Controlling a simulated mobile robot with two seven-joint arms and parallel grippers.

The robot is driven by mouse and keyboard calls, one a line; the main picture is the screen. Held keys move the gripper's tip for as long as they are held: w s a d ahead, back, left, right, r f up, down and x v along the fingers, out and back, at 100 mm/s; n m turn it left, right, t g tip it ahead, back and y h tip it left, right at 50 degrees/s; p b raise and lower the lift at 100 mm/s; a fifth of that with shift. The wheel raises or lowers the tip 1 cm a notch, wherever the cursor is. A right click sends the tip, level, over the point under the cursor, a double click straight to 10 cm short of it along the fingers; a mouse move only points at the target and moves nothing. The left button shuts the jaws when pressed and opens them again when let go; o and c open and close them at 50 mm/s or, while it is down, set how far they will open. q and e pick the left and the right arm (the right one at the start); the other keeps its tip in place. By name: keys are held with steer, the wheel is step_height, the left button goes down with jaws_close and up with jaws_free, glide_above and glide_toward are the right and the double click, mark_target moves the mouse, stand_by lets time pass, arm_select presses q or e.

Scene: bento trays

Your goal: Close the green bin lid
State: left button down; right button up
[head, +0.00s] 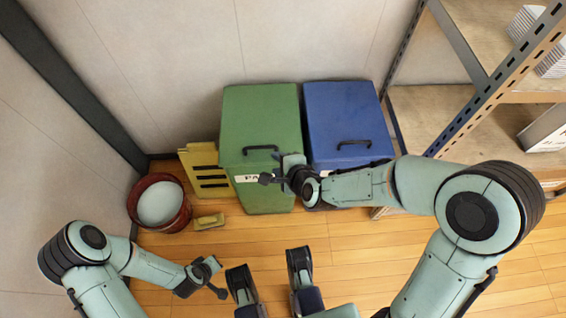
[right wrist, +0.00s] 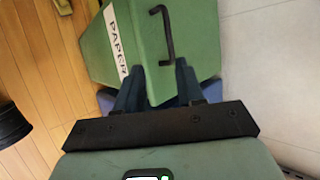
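The green bin (head: 268,200) stands against the back wall with a white label reading "PAPER" on its front. Its green lid (head: 260,115) with a black handle lies down over the top, with no gap visible. My right gripper (head: 277,170) is at the lid's front right edge, covering part of the label. In the right wrist view, the fingers (right wrist: 158,75) are apart, with green bin surface showing between them; I cannot tell if they touch it. The lid also shows there (right wrist: 190,35). My left gripper (head: 214,278) is open and empty, low over the floor at left.
A blue bin (head: 345,115) with a black handle stands close on the right of the green one. A metal shelf (head: 470,110) is further right. Front floor is clear.

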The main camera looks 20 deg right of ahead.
arm_select(q)
steer(key=shift+s+d+r, duration=0.2)
steer(key=shift+r, duration=0.15)
arm_select(e)
steer(key=shift+v, duration=1.2)
steer(key=shift+w, duration=0.1)
